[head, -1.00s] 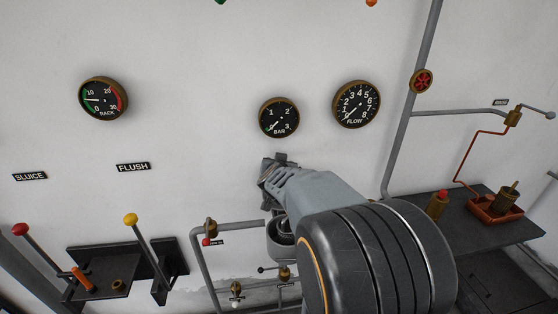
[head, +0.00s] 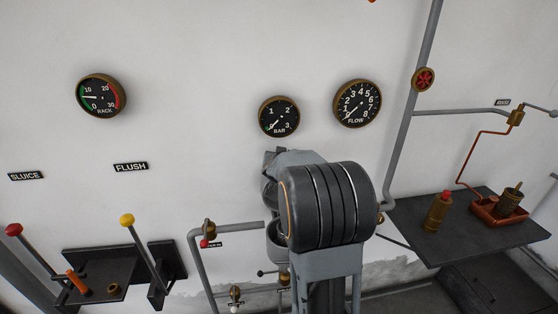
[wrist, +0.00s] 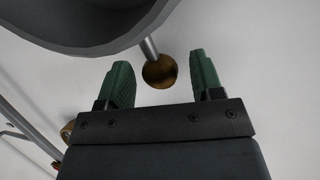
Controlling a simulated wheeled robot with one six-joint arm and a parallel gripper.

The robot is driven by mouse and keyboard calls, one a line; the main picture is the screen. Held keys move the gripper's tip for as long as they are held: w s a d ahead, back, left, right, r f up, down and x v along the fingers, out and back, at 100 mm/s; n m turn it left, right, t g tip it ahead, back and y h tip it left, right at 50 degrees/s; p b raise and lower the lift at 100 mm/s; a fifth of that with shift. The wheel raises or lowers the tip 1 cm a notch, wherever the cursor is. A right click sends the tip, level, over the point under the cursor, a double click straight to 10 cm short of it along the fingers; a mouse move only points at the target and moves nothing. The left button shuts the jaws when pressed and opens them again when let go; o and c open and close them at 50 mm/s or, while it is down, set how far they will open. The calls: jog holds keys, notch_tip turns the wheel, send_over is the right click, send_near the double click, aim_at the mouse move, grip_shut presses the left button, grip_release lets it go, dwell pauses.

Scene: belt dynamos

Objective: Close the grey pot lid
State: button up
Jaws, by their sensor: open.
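The grey pot (head: 276,240) stands against the wall under the BAR gauge, partly hidden behind my arm. Contact with the knob cannot be told.
Grey pipes (head: 194,265) with small valves run left of and below the pot. A lever bracket (head: 100,262) stands at the left. A dark shelf (head: 440,240) with a brass bottle (head: 437,211) and a red-brown tray (head: 477,207) is at the right. Gauges hang above.

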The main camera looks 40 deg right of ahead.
grip_shut()
dwell(0.5)
jog(key=shift+s+f+b, duration=0.1)
jog(key=shift+b, duration=0.3)
